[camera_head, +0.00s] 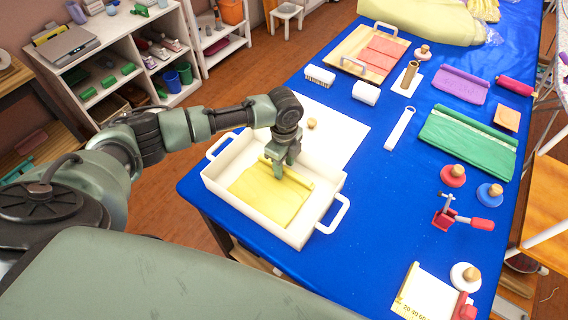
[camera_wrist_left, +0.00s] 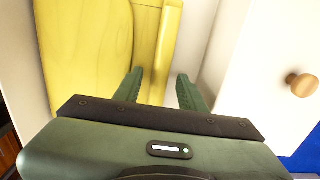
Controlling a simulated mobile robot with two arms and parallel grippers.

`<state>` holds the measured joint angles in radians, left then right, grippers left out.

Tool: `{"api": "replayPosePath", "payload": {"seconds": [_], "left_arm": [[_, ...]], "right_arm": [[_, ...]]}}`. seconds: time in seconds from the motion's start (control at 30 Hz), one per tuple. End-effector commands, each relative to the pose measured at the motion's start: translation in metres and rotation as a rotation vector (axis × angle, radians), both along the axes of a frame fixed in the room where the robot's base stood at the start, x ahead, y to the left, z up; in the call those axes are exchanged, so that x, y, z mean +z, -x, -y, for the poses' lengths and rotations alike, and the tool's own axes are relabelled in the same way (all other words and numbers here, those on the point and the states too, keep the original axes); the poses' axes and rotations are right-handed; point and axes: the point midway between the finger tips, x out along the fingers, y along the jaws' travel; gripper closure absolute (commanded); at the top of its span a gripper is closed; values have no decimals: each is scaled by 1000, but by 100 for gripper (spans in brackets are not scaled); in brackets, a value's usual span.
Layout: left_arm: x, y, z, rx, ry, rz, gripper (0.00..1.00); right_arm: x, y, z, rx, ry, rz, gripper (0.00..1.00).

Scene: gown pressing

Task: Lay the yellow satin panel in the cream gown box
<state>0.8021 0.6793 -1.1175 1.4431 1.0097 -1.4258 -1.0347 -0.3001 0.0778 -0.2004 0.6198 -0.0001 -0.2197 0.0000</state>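The yellow satin panel (camera_head: 262,203) lies flat inside the cream gown box (camera_head: 211,181), with a thicker ridge along its far edge. The box has a white handle at each end and stands at the table's left edge. My left gripper (camera_head: 277,172) reaches down into the box at the panel's far edge. In the left wrist view the fingers (camera_wrist_left: 160,76) are apart, with the panel's ridge (camera_wrist_left: 166,45) in line with the gap between them. The panel (camera_wrist_left: 90,50) spreads to the left there. My right gripper is not in view.
A white lid-like board (camera_head: 335,137) with a wooden knob (camera_head: 312,123) lies beyond the box. On the blue table (camera_head: 372,222) are a green folded cloth (camera_head: 468,140), a wooden tray (camera_head: 350,48), a red clamp (camera_head: 447,215) and several knobbed discs. The table's middle is clear.

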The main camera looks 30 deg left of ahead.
Motion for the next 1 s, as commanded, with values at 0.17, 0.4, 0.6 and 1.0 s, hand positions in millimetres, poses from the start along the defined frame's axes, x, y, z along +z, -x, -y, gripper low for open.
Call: {"api": "replayPosePath", "payload": {"seconds": [0.17, 0.4, 0.6, 1.0], "left_arm": [[0, 0, 0, 1, 0, 0, 59], [22, -2, 0, 1, 2, 4, 59], [66, -2, 0, 0, 1, 5, 59], [125, -1, 0, 1, 1, 1, 59]], "right_arm": [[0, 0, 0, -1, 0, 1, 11], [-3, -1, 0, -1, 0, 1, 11], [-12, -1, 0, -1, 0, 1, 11], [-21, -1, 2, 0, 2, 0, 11]]}}
